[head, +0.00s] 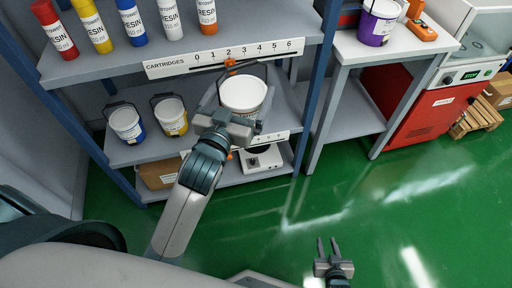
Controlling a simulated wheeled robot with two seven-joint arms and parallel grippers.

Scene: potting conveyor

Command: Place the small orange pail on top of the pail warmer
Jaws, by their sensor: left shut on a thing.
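A pail (243,93) with a white lid and a thin wire handle shows at the right of the middle shelf. Its body colour is mostly hidden, so I cannot tell whether it is orange. My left gripper (232,122) is at its near side, shut on it; the fingertips are hard to make out. Whether the pail touches the shelf is unclear. A white device with a dark round top (262,160), possibly the pail warmer, stands on the lower shelf. My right gripper (328,247) is open and empty above the green floor.
A blue pail (126,123) and a yellow pail (171,116) stand left on the middle shelf. Resin cartridges (133,24) line the top shelf (110,63). A purple pail (379,22) is on the right bench. A cardboard box (157,172) sits below.

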